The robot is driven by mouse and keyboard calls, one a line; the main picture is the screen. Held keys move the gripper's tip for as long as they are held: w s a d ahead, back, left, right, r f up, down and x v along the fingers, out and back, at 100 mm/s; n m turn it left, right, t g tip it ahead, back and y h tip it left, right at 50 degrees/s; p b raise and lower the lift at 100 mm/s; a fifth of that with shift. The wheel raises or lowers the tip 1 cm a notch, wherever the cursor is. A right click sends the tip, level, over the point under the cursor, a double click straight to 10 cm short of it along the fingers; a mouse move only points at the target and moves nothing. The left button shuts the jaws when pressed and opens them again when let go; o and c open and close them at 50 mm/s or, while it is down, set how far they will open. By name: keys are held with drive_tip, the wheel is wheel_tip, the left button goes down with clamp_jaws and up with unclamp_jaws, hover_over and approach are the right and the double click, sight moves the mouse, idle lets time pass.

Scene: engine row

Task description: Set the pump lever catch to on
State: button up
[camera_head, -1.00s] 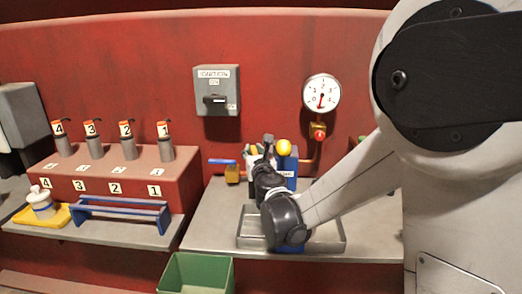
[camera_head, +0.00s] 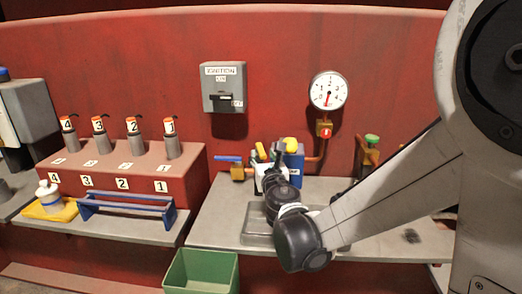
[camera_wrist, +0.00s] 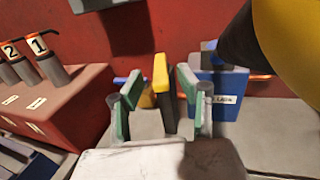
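A blue box (camera_head: 293,163) with a white label stands on the bench under the gauge; it also shows in the wrist view (camera_wrist: 212,92). A yellow handle (camera_head: 290,145) on a dark arm is at its top, large at the upper right of the wrist view (camera_wrist: 293,40). My gripper (camera_wrist: 155,98) is just left of the box, with its green-padded fingers apart. An upright yellow-and-dark piece (camera_wrist: 163,88) shows between the fingers, with gaps on both sides; I cannot tell whether it is the catch. No on marking for it is readable. My wrist hides the lower area.
A gauge (camera_head: 328,91) and an ignition box (camera_head: 223,88) hang on the red wall. A blue-handled brass valve (camera_head: 237,172) is left of my gripper. A shallow tray (camera_head: 257,232) lies below my wrist. A green bin (camera_head: 201,272) is in front. Numbered injectors (camera_head: 171,140) stand left.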

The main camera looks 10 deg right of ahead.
drive_tip(key=s, duration=0.5)
drive_tip(key=shift+s+d, duration=0.15)
drive_tip(key=shift+s, duration=0.2)
drive_tip(key=shift+c, duration=0.5)
